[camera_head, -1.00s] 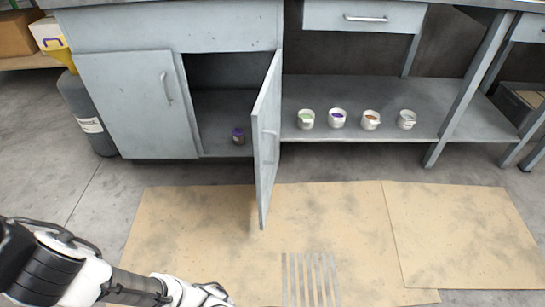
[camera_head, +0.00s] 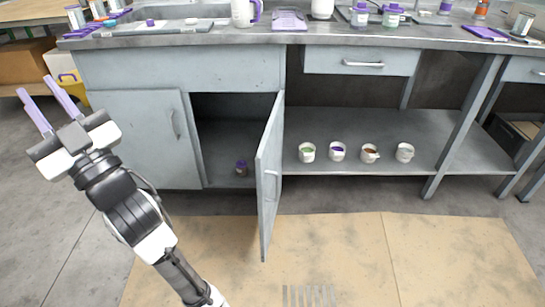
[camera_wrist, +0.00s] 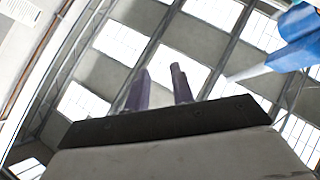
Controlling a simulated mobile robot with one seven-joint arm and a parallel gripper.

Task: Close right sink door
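The right sink door (camera_head: 269,180) is a grey panel with a handle (camera_head: 272,186), standing wide open and jutting out from the cabinet front in the head view. The left sink door (camera_head: 148,138) is closed. My gripper (camera_head: 48,100) is raised at the left, pointing up, its purple fingers apart and empty, well away from the open door. In the wrist view the fingers (camera_wrist: 160,88) point at the ceiling with a gap between them.
The counter (camera_head: 300,36) above holds bottles, containers and tools. Several small cups stand on the lower shelf (camera_head: 430,150) right of the door. Cardboard sheets (camera_head: 340,245) cover the floor in front. A yellow container (camera_head: 66,75) and a box stand at the left.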

